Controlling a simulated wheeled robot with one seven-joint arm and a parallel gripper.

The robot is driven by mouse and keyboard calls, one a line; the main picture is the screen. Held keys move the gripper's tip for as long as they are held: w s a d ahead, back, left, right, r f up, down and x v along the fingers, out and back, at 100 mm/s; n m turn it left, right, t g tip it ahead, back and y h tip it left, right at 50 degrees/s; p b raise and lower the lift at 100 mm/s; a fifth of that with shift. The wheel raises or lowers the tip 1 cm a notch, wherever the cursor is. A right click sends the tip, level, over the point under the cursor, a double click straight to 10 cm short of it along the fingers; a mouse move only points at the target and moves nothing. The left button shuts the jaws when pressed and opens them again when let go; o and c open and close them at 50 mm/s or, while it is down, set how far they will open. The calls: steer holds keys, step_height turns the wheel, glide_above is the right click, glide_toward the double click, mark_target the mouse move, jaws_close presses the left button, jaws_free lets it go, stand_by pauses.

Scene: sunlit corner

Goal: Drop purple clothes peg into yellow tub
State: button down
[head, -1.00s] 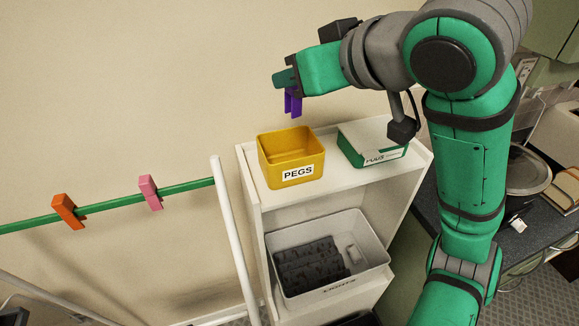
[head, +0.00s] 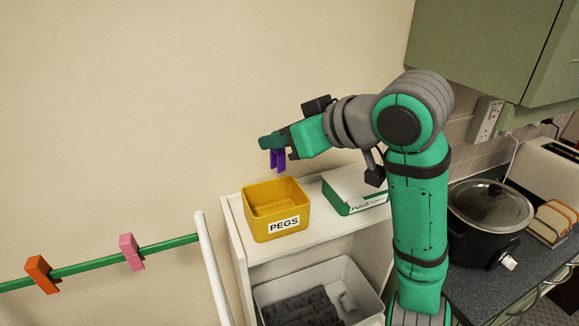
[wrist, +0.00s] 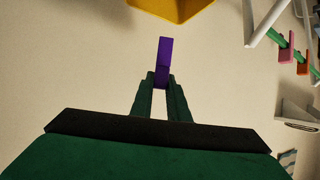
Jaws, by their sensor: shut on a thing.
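The purple clothes peg (head: 278,160) hangs down from my gripper (head: 272,143), which is shut on it. In the wrist view the peg (wrist: 164,62) sticks out beyond the tips of my gripper (wrist: 161,83). The yellow tub (head: 262,199), labelled PEGS, stands on the white shelf's top. In the head view the peg shows just above the tub's back rim, clear of it. In the wrist view a part of the tub (wrist: 178,8) shows at the top edge, apart from the peg. The tub's floor is mostly hidden.
A green and white box (head: 354,192) lies right of the tub on the white shelf (head: 300,243). A grey bin (head: 345,295) with dark contents sits below. An orange peg (head: 42,275) and a pink peg (head: 131,252) clip a green rail at left. A black cooker (head: 490,220) stands at right.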

steer(key=w+d+f, duration=0.2)
steer(key=w+f, duration=0.1)
steer(key=f, duration=0.5)
steer(key=shift+w+d, duration=0.15)
steer(key=shift+f, duration=0.6)
steer(key=c, duration=1.7)
jaws_free()
steer(key=shift+d, duration=0.1)
steer(key=shift+r, duration=0.1)
